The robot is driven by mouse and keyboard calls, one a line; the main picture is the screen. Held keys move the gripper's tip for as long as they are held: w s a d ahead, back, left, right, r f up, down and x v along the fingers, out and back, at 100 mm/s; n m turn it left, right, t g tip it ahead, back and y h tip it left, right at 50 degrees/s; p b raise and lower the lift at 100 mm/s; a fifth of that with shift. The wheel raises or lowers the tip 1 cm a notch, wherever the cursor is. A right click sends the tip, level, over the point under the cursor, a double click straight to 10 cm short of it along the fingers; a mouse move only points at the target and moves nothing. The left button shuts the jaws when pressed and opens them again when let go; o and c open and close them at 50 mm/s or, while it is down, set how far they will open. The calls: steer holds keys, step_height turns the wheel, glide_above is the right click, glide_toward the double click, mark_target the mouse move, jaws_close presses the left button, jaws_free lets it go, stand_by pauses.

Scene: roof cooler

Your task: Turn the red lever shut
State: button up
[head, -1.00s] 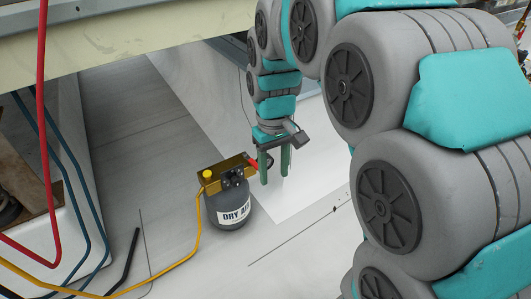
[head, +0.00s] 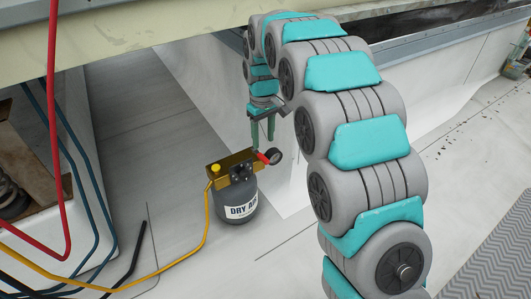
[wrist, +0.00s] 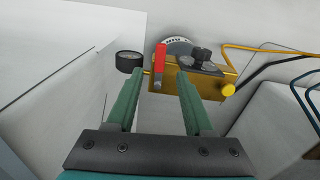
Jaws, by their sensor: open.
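The red lever (head: 264,158) sits on the right end of a brass block (head: 232,168) on top of a grey "DRY AIR" canister (head: 238,203). In the wrist view the red lever (wrist: 160,64) shows between and beyond my gripper's fingertips (wrist: 157,75). My gripper (head: 262,129) is open and empty, with its green fingers pointing down. In the head view it appears just above the lever, apart from it. A round gauge (head: 275,156) is beside the lever; in the wrist view the gauge (wrist: 130,62) lies beyond the left finger.
A yellow knob (head: 215,169) and yellow hose (head: 206,220) are on the block's left side. Red (head: 55,150) and blue hoses hang at the left. A beam (head: 120,35) crosses the top. The pale floor right of the canister is clear.

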mark_target(263, 157)
step_height(263, 157, down, 7)
steer(key=shift+r+b, duration=0.2)
steer(key=shift+b, duration=0.25)
steer(key=shift+c, duration=0.3)
jaws_close()
stand_by(0.9)
